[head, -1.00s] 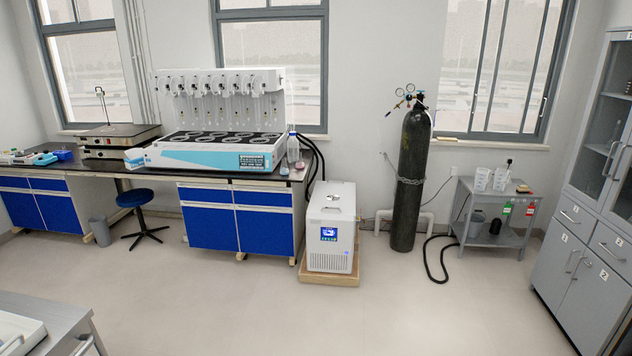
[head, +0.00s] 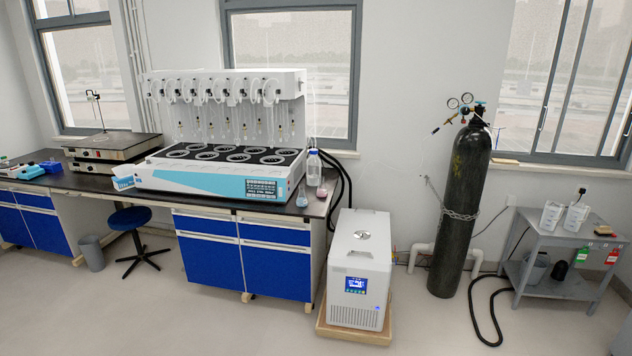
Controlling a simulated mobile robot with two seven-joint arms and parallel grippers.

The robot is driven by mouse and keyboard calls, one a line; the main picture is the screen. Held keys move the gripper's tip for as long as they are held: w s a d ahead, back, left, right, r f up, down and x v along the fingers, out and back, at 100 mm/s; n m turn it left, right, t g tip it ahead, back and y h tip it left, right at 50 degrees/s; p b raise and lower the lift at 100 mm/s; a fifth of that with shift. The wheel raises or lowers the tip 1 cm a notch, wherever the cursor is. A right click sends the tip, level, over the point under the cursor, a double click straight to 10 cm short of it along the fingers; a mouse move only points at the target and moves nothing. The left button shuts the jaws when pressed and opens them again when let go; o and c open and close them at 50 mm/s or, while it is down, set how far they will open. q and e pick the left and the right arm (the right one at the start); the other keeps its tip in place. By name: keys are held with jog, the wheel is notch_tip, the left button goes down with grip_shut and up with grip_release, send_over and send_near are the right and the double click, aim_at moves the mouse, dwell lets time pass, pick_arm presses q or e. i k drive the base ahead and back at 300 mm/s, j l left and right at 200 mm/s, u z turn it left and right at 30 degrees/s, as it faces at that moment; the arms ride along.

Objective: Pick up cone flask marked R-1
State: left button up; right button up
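Two small flasks stand at the right end of the black lab bench (head: 318,207), to the right of the distiller (head: 215,178). One flask (head: 302,196) holds bluish liquid and stands near the front edge. The other flask (head: 322,190) holds pinkish liquid and stands a little behind and to the right. A clear bottle with a blue cap (head: 313,168) stands behind them. Their labels are too small to read, so I cannot tell which is R-1. Neither of my grippers is in view.
A white chiller (head: 357,270) on a wooden base stands on the floor right of the bench, with black hoses behind it. A blue stool (head: 130,219) and a grey bin (head: 91,252) are at the left. A black gas cylinder (head: 460,210) and grey cart (head: 565,245) stand right. The front floor is clear.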

aim_at(302, 200)
jog(key=i+l+u, duration=0.15)
jog(key=i, duration=0.65)
jog(key=i+l+u, duration=0.1)
jog(key=i, duration=0.75)
